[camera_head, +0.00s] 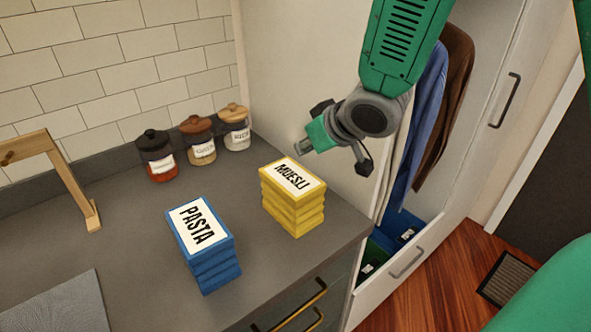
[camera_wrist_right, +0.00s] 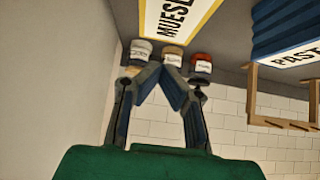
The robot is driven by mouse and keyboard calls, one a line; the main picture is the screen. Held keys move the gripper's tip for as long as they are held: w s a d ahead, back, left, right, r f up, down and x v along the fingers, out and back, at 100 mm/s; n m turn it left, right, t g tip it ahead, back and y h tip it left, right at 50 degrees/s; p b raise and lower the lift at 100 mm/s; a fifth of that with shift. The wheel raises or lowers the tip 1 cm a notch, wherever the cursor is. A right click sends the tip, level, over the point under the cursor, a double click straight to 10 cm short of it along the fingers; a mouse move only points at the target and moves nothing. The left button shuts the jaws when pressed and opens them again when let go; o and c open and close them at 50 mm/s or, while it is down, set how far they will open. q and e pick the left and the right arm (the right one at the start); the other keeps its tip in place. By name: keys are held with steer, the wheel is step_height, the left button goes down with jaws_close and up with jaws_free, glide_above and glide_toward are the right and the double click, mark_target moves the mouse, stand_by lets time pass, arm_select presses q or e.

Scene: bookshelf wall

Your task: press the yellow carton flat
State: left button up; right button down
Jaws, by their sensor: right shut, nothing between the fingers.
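The yellow carton (camera_head: 292,212), labelled MUESLI on top, stands upright on the grey counter with ridged, accordion-like sides. My right gripper (camera_head: 302,147) is above and behind it in the head view, apart from it. In the right wrist view the yellow carton (camera_wrist_right: 207,14) shows only in part at the top edge. There the fingers of my right gripper (camera_wrist_right: 158,72) meet at the tips, with nothing between them. My left gripper is not in view.
A blue PASTA carton (camera_head: 211,262) stands to the left of the yellow one. Several lidded jars (camera_head: 201,147) line the wall behind. A wooden frame (camera_head: 75,175) is at the left. An open wardrobe drawer (camera_head: 405,262) lies right of the counter (camera_head: 140,235).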

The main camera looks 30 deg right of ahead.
mark_target(289, 172)
steer(key=x, duration=0.2)
steer(key=a+x, duration=0.1)
steer(key=x, duration=0.1)
steer(key=shift+w+a+f, duration=0.1)
steer(key=shift+f, duration=0.5)
steer(key=shift+w+a+f, duration=0.1)
steer(key=shift+f, duration=0.55)
steer(key=shift+d+f+b, duration=0.25)
steer(key=shift+f+b, duration=0.05)
steer(key=shift+f, duration=0.35)
steer(key=shift+d+f, duration=0.2)
steer(key=shift+d, duration=0.2)
steer(key=shift+s+a, duration=0.1)
steer(key=f+b, duration=0.1)
steer(key=f, duration=0.1)
steer(key=f+b, duration=0.2)
steer(key=f, duration=0.1)
steer(key=f+b, duration=0.1)
steer(key=f, duration=0.1)
steer(key=shift+a+f+b, duration=0.3)
steer(key=shift+f, duration=0.05)
steer(key=shift+d+f, duration=0.1)
steer(key=shift+f, duration=0.2)
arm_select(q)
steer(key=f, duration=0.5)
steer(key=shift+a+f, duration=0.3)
